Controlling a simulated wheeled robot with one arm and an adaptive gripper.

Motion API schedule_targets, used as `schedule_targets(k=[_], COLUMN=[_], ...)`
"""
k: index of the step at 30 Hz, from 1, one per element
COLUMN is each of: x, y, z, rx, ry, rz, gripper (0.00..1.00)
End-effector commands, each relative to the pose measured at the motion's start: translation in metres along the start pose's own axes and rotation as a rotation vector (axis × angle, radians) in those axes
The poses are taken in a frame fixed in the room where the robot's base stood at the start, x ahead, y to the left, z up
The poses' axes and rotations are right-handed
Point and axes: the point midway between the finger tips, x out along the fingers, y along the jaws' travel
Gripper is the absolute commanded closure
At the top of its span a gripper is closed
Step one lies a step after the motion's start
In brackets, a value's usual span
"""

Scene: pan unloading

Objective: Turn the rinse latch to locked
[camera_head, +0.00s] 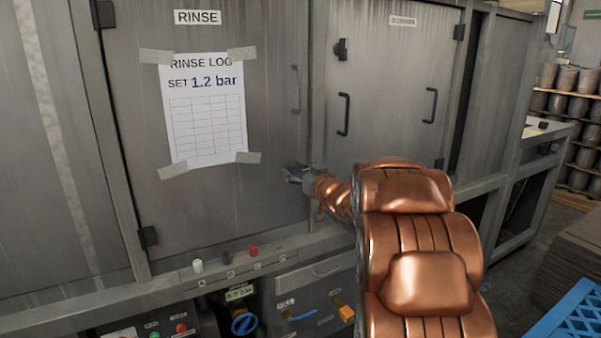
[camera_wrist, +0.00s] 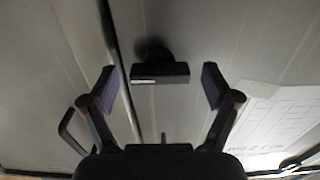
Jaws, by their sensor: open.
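The rinse latch (camera_wrist: 160,73) is a dark bar on a round base, on the rinse door (camera_head: 130,120) near its right edge. In the wrist view the bar lies across the picture, with a pale mark at its left end. My gripper (camera_wrist: 159,85) is open, with one finger on each side of the latch and gaps to both ends. In the head view my gripper (camera_head: 302,178) is at the door's lower right, and it and the arm mostly hide the latch there.
A taped rinse log sheet (camera_head: 205,110) hangs on the door. A grey door handle (camera_head: 296,90) is above my gripper. The door to the right has a black latch (camera_head: 341,49) and a black handle (camera_head: 344,114). Below is a ledge with small knobs (camera_head: 252,249).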

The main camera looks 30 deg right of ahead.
Motion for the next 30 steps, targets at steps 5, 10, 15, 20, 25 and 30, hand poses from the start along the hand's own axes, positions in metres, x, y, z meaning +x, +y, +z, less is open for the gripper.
schedule_targets(k=[5, 10, 15, 20, 25, 30], x=[0.0013, 0.0012, 0.0012, 0.0012, 0.0012, 0.0012], y=[-0.0001, -0.0001, -0.0001, -0.0001, -0.0002, -0.0003], z=[-0.0002, -0.0004, -0.0004, -0.0004, -0.0005, -0.0004], rx=[0.0, 0.0, 0.0, 0.0, -0.001, -0.006], ry=[0.0, 0.001, 0.001, 0.001, 0.001, 0.001], rz=[0.0, 0.0, 0.0, 0.0, 0.0, -0.001], gripper=[0.12, 0.18, 0.35, 0.52, 0.7, 0.72])
